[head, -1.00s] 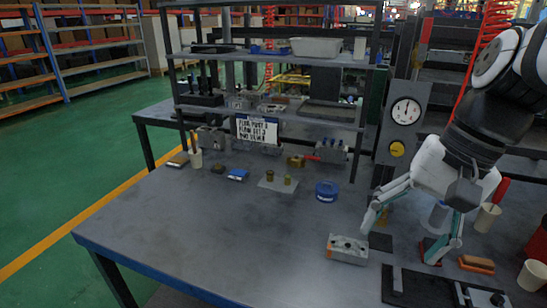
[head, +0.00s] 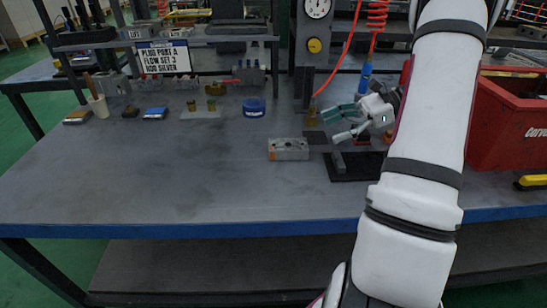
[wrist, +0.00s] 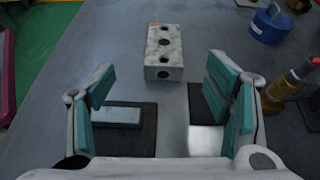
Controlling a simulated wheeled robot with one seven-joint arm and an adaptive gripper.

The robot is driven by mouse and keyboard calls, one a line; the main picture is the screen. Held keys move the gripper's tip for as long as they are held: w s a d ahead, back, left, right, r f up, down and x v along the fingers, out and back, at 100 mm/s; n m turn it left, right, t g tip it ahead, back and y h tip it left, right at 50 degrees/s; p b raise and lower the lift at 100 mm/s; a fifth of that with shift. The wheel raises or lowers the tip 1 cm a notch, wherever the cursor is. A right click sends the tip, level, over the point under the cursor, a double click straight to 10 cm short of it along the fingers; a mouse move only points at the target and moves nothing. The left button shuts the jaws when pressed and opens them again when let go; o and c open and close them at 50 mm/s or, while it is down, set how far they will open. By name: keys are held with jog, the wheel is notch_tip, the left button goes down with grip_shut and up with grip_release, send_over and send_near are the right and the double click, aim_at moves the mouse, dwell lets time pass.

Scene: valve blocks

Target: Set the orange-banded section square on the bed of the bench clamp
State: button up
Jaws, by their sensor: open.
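A grey block (head: 289,150) with holes in its top lies on the bench, left of the clamp. It also shows in the wrist view (wrist: 163,55), beyond my fingers, with a small orange mark at its far end. I cannot make out a full band. The bench clamp (head: 352,172) is a dark base with a grey upright, partly hidden by my arm. In the wrist view a dark plate with a pale bed (wrist: 116,115), which looks like the clamp, lies below my left finger. My gripper (head: 340,124) is open and empty, fingers pointing left, apart from the block.
A red bin (head: 510,120) stands at the right. A gauge panel (head: 312,45) rises behind. The front left of the bench is clear.

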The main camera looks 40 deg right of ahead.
aim_at(289, 143)
jog(key=shift+d+f, duration=0.3)
jog(key=shift+f, duration=0.15)
jog(key=shift+w+a+f, duration=0.15)
jog(key=shift+a, duration=0.05)
jog(key=b+x, duration=0.1)
jog(key=x, duration=0.3)
jog(key=b+x, duration=0.1)
jog(key=x, duration=0.3)
jog(key=b+x, duration=0.1)
jog(key=x, duration=0.4)
jog(key=shift+w+a+r, duration=0.1)
jog(key=shift+w+r, duration=0.1)
jog(key=c, duration=1.6)
grip_shut()
jog(key=shift+r, duration=0.2)
